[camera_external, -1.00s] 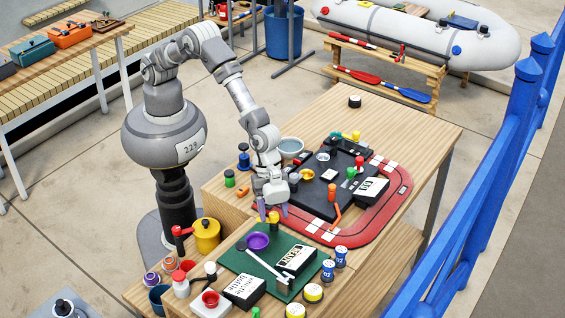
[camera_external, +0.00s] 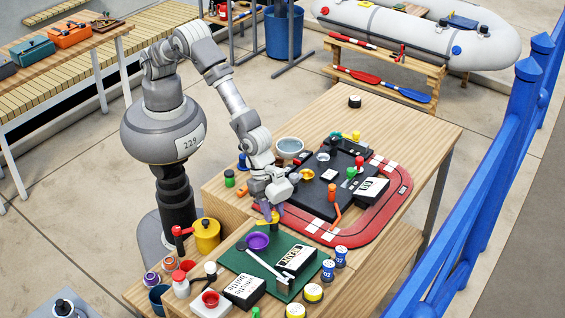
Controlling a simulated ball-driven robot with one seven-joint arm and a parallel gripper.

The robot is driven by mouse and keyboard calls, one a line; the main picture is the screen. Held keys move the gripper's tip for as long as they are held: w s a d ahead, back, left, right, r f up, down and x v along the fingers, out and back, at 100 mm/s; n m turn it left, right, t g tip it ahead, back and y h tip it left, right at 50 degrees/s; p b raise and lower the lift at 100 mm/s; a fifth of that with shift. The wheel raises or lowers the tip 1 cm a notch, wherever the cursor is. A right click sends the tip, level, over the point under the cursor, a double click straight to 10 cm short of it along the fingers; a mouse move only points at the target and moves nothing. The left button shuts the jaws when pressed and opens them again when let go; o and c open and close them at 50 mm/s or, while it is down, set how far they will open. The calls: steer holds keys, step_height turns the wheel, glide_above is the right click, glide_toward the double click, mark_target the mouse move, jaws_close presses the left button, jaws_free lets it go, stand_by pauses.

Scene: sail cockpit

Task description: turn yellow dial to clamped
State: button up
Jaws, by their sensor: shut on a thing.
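The yellow dial (camera_external: 275,227) stands at the back edge of the green board (camera_external: 232,262), just behind a purple round dish-like part (camera_external: 257,241). My gripper (camera_external: 270,214) points down at it, with its purple fingers closed around its upper part. The fingers hide the dial's top, so I cannot tell which way it is turned. No readable clamped mark shows beside it.
A white lever (camera_external: 262,262) and a labelled box (camera_external: 296,261) are on the green board. A black board (camera_external: 318,205) with several knobs lies behind, inside a red track (camera_external: 385,213). A yellow pot (camera_external: 207,236) stands to the left.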

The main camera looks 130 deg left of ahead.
steer(key=n+y+p, duration=0.1)
steer(key=n, duration=0.1)
steer(key=n+p, duration=0.1)
steer(key=n, duration=0.1)
steer(key=shift+d+r+n+y, duration=0.1)
steer(key=shift+d+n+y, duration=0.05)
steer(key=shift+n+y, duration=0.2)
steer(key=shift+n+y+p, duration=0.65)
steer(key=shift+n, duration=1.2)
steer(key=o, duration=1)
steer(key=shift+d, duration=0.1)
steer(key=shift+o, duration=0.2)
steer(key=p+v, duration=0.1)
steer(key=v, duration=0.6)
steer(key=shift+r+p, duration=0.25)
steer(key=shift+p, duration=0.1)
